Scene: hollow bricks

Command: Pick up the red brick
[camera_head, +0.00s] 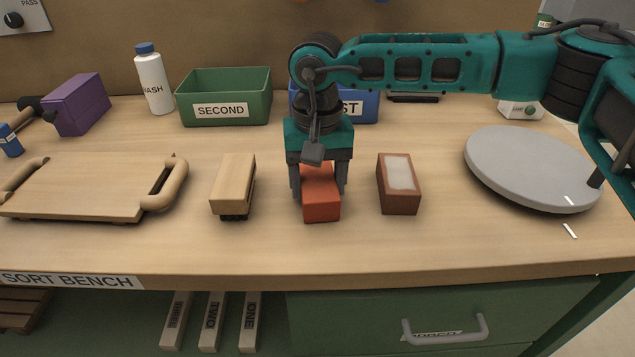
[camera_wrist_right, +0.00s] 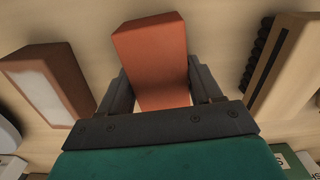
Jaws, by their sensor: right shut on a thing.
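The red brick (camera_head: 321,205) is on the bench in the middle of the head view, with its long side pointing away from me. My right gripper (camera_head: 320,190) comes down over it from above, one finger on each side, and is shut on it. In the right wrist view the red brick (camera_wrist_right: 152,55) lies between the fingers of the right gripper (camera_wrist_right: 160,90). The gripper hides the brick's far part in the head view. I cannot tell whether the brick is clear of the bench top. My left gripper is not in view.
A wooden brush-like block (camera_head: 233,180) stands left of the brick, and a brown block with a pale top (camera_head: 398,185) stands right. Behind are a green SECOND bin (camera_head: 222,97) and a partly hidden blue bin (camera_head: 365,107). A grey round plate (camera_head: 530,165) lies right, a wooden tray (camera_head: 85,190) left.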

